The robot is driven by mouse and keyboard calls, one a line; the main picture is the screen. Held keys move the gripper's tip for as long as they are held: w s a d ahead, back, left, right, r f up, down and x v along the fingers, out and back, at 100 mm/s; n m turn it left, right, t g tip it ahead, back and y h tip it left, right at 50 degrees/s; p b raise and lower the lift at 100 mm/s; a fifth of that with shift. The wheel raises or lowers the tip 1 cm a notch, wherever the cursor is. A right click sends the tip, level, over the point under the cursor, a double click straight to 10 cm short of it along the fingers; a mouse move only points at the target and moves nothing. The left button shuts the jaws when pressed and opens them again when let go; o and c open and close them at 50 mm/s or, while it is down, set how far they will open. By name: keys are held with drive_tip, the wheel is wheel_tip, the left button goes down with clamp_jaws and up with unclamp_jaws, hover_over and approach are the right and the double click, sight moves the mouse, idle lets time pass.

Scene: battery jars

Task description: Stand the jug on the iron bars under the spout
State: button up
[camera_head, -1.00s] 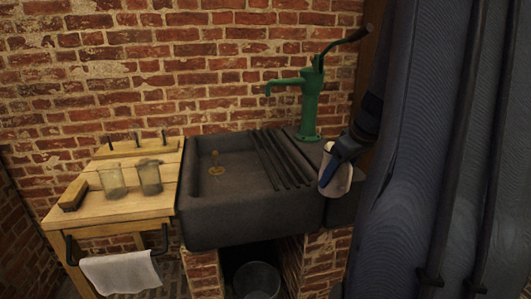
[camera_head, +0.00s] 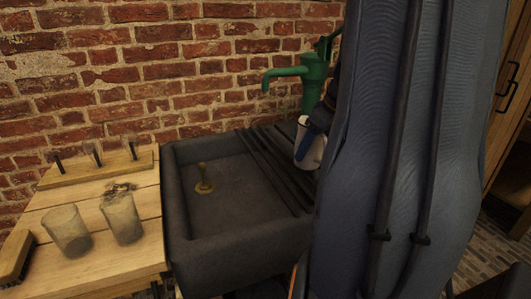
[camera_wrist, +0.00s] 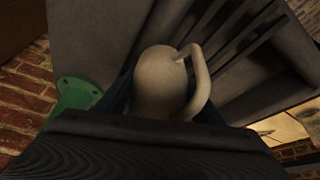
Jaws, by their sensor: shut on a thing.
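The pale jug (camera_head: 309,148) is in my gripper (camera_head: 318,122), at the right side of the stone sink. In the wrist view the jug (camera_wrist: 162,82) shows its rounded body and looped handle, and my gripper (camera_wrist: 155,105) is shut on it. The dark iron bars (camera_head: 272,165) lie across the right part of the sink; in the wrist view the bars (camera_wrist: 245,42) are to the right of the jug. The green pump (camera_head: 314,80) stands behind, with its spout (camera_head: 284,73) pointing left over the bars' far end. My arm hides part of the jug and pump.
The stone sink (camera_head: 172,215) has a brass plug (camera_head: 203,180) in its basin. A wooden draining board (camera_head: 105,266) on the left holds two cloudy glass jars (camera_head: 68,231), a brush (camera_head: 15,257) and a pegged rack (camera_head: 97,168). A brick wall (camera_head: 150,75) stands behind.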

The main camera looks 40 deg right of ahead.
drive_tip(key=w+p, duration=0.1)
drive_tip(key=w, duration=0.3)
drive_tip(key=w+a+p, duration=0.1)
drive_tip(key=w, duration=0.4)
drive_tip(key=w+a, duration=0.1)
drive_tip(key=w, duration=0.4)
drive_tip(key=shift+w+a+p, duration=0.1)
drive_tip(key=shift+w+p, duration=0.15)
drive_tip(key=shift+p, duration=0.15)
drive_tip(key=w, duration=0.1)
drive_tip(key=w+f+p, duration=0.1)
drive_tip(key=w, duration=0.1)
drive_tip(key=shift+w+a+f, duration=0.2)
drive_tip(key=shift+w, duration=0.05)
drive_tip(key=shift+f, duration=0.15)
drive_tip(key=o, duration=1.3)
drive_tip(key=b+v, duration=0.1)
drive_tip(key=v, duration=1.1)
drive_tip(key=shift+b, duration=0.3)
